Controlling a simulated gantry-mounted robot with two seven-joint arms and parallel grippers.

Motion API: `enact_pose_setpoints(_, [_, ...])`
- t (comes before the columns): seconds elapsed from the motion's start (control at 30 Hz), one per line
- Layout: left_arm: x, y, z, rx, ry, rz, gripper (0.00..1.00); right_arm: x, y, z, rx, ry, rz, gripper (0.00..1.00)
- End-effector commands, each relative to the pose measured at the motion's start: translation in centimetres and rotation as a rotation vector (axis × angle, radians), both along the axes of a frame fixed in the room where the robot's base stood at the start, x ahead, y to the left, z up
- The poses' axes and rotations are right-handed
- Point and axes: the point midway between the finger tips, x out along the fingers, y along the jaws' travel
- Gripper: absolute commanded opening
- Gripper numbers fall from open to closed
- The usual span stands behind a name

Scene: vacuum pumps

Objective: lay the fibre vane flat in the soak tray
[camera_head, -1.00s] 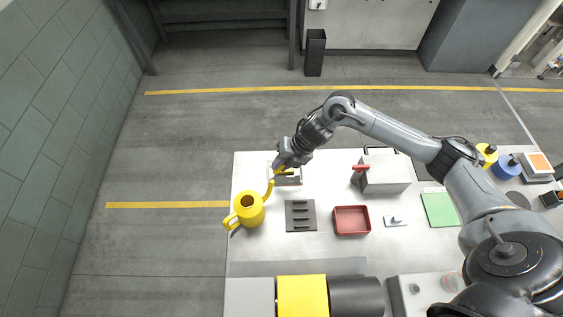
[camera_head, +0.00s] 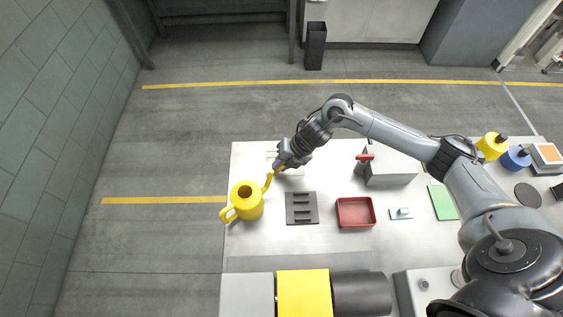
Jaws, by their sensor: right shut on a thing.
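The red, shallow, open tray (camera_head: 372,201) stands on the steel table and looks empty; I take it for the soak tray. My right gripper (camera_head: 279,167) is at the table's back-left part, behind the dark slotted block and left of the grey box. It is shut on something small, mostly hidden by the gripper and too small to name. I cannot make out the fibre vane for certain. My left gripper is not in view.
A yellow can (camera_head: 246,201) stands close to my right gripper, its spout towards it. A dark slotted block (camera_head: 293,216) lies left of the tray. A grey box with a red handle (camera_head: 394,172) stands behind the tray. A green pad (camera_head: 443,202) lies right.

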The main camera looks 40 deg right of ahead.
Motion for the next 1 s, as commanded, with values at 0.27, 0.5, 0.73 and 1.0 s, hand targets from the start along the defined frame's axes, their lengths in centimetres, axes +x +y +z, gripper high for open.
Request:
enact_pose_setpoints(0.27, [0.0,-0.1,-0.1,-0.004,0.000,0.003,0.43,0.0,0.0,-0.2,0.000,0.000,0.000,0.00])
enact_pose_setpoints(0.5, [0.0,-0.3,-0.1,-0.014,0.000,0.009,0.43,0.0,0.0,-0.2,0.001,-0.001,0.000,0.46])
enact_pose_setpoints(0.73, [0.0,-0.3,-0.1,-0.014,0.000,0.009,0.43,0.0,0.0,-0.2,0.001,-0.001,0.000,0.50])
enact_pose_setpoints(1.0, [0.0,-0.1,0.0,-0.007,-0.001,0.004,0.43,-0.3,-0.5,1.0,-0.001,-0.003,-0.001,0.50])
